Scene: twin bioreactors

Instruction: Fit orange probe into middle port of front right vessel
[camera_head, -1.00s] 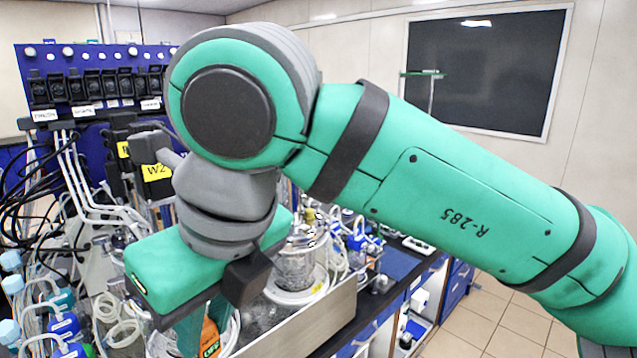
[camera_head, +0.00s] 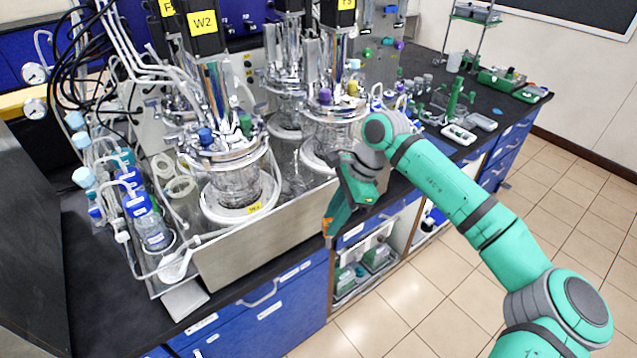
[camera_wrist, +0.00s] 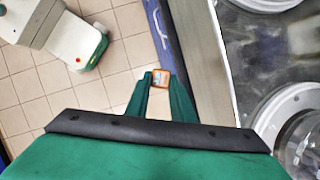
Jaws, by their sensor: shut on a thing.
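My gripper (camera_head: 335,222) is shut on the orange probe (camera_head: 326,229), which shows as a small orange patch at the fingertips. In the wrist view the probe (camera_wrist: 161,78) sits between the two green fingers, seen end-on. The gripper hangs in front of the steel tray wall, near the counter's front edge and apart from the vessels. The front right vessel (camera_head: 332,137) stands behind and above it, upright, with a purple and a yellow cap on its lid. Its middle port cannot be made out. The probe's lower end cannot be made out.
The steel tray (camera_head: 275,232) has a raised front wall. The front left vessel (camera_head: 238,185) stands in it, with blue and green caps and tubing. Another vessel (camera_head: 285,85) stands behind. Blue-capped bottles (camera_head: 150,225) are at left. Floor in front is clear.

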